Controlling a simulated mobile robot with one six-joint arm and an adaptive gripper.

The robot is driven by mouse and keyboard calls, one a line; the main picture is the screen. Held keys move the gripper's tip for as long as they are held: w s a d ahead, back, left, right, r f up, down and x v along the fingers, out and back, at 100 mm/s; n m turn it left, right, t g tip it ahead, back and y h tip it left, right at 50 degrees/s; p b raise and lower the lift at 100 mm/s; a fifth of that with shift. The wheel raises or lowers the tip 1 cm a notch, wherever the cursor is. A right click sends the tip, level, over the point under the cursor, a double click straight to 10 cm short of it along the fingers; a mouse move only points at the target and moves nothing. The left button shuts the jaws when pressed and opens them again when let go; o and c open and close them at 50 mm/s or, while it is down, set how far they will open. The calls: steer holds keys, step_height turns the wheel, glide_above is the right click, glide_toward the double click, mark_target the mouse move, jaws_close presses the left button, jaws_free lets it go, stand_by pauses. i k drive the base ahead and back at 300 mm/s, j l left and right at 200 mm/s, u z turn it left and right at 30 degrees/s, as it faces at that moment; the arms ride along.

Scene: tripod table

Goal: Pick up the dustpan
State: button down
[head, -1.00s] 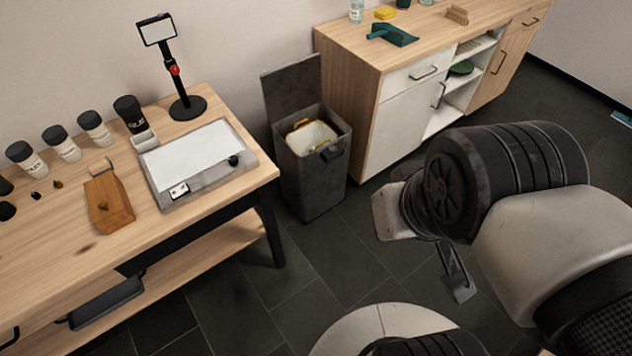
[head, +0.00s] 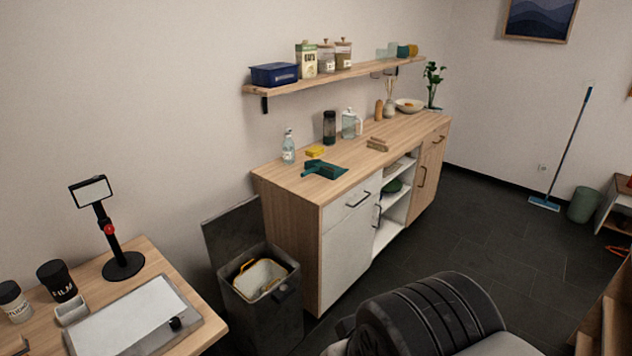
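The dustpan (head: 322,169) is dark teal and lies on top of the wooden sideboard (head: 290,182), near its front left part. My arm shows only as a dark ribbed joint at the bottom of the head view. My gripper is out of the picture, so its fingers are hidden.
A yellow sponge (head: 315,151), a clear bottle (head: 288,147) and a wooden block (head: 377,145) are near the dustpan. A grey bin (head: 262,310) with a raised lid stands left of the sideboard. A shelf (head: 340,76) hangs above.

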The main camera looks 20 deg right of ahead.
mark_target(319, 169)
steer(key=i+l, duration=0.35)
steer(key=i, duration=0.15)
steer(key=i+l+z, duration=0.1)
steer(key=i+l, duration=0.6)
steer(key=i, duration=0.25)
steer(key=i+l+z, duration=0.1)
steer(key=i+l, duration=0.25)
steer(key=i, duration=0.15)
steer(key=i+l, duration=0.3)
steer(key=i, duration=0.25)
